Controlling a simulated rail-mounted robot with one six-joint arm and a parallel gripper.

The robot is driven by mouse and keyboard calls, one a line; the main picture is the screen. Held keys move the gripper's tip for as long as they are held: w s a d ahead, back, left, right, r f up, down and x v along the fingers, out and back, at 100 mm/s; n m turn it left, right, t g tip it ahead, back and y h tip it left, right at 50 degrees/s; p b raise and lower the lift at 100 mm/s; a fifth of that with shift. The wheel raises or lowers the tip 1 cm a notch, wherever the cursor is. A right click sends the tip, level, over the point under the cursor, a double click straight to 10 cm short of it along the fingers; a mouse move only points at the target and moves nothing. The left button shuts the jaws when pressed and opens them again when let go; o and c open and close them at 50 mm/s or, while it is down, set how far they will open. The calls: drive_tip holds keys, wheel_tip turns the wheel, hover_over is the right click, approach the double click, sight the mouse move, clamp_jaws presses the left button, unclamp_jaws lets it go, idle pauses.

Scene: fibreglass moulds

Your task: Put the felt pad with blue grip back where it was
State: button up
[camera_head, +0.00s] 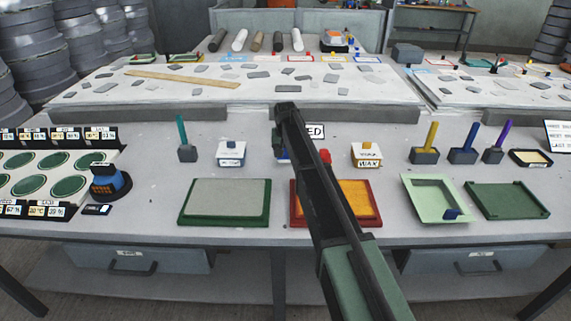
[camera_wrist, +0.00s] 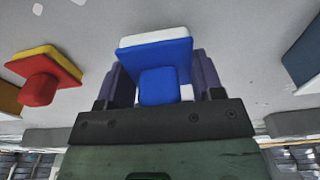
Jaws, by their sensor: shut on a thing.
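The felt pad with blue grip (camera_wrist: 155,55) shows in the wrist view as a blue block and blue plate with a pale layer on the far side. My gripper (camera_wrist: 160,82) is shut on it, one dark finger on each side. In the head view my arm covers most of the gripper and pad; only a bit of blue (camera_head: 281,154) shows beside the arm, near a partly hidden sign (camera_head: 316,131) ending in "ED". A pad with a red grip (camera_wrist: 38,90) and yellow plate is beside it; its red top (camera_head: 325,156) shows right of my arm. Contact with the table is unclear.
A green-framed grey tray (camera_head: 225,222) and a red-framed orange tray (camera_head: 298,215) lie in front. Upright tools stand in blocks, such as a yellow-handled one (camera_head: 431,136).

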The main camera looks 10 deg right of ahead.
sight(285, 156)
wheel_tip(285, 156, down, 2)
drive_tip(key=shift+r, duration=0.35)
drive_tip(key=shift+f, duration=0.3)
drive_tip(key=o, duration=0.8)
drive_tip(key=shift+r, duration=0.1)
drive_tip(key=shift+o, duration=0.2)
wheel_tip(285, 156, up, 12)
drive_tip(key=s+p, duration=0.1)
drive_tip(key=p, duration=1.1)
drive_tip(key=shift+s+a+r, duration=0.15)
drive_tip(key=shift+s+r, duration=0.05)
drive_tip(key=shift+s, duration=0.1)
